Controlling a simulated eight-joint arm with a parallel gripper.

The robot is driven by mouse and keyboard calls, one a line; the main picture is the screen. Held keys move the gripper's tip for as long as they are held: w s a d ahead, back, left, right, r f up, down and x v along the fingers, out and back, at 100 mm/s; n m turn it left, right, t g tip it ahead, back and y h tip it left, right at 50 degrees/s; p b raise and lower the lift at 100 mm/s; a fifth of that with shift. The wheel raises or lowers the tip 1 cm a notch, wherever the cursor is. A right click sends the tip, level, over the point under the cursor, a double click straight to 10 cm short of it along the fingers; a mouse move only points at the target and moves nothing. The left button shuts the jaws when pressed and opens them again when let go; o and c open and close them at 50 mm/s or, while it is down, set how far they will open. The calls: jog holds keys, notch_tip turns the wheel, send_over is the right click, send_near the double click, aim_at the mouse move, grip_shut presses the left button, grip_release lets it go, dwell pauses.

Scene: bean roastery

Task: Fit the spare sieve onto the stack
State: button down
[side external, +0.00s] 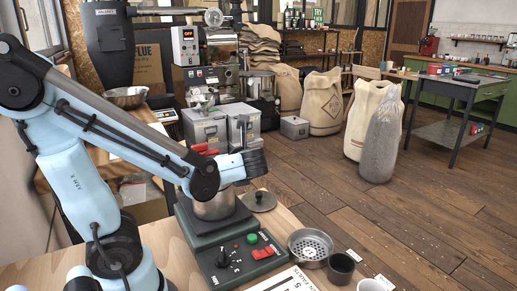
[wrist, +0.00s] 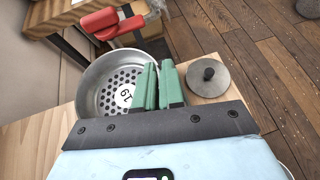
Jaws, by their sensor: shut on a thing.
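My gripper (wrist: 158,66) has its two green fingers at the right rim of a round metal sieve (wrist: 86,97) and is shut on that rim. The sieve has a perforated floor with a printed number. In the side external view, my gripper hangs over the dark shaker base (side external: 212,235), with silver round metalware (side external: 213,210) directly beneath it. My arm hides much of this metalware, so I cannot tell whether the held sieve is seated or just above the stack. A second perforated sieve (side external: 301,258) rests on the table to the right.
A grey lid with a knob (side external: 259,201) lies right of the shaker and shows in the wrist view (wrist: 222,82). A black cup (side external: 340,269) and white cup (side external: 372,286) stand at the front right. Red handles (wrist: 100,20) and grey metal boxes (side external: 206,130) are behind.

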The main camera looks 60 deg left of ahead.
jog(key=shift+f, duration=0.25)
jog(key=c, duration=1.5)
grip_release()
jog(key=shift+d, duration=0.1)
jog(key=shift+v, duration=5.4)
jog(key=shift+r, duration=0.1)
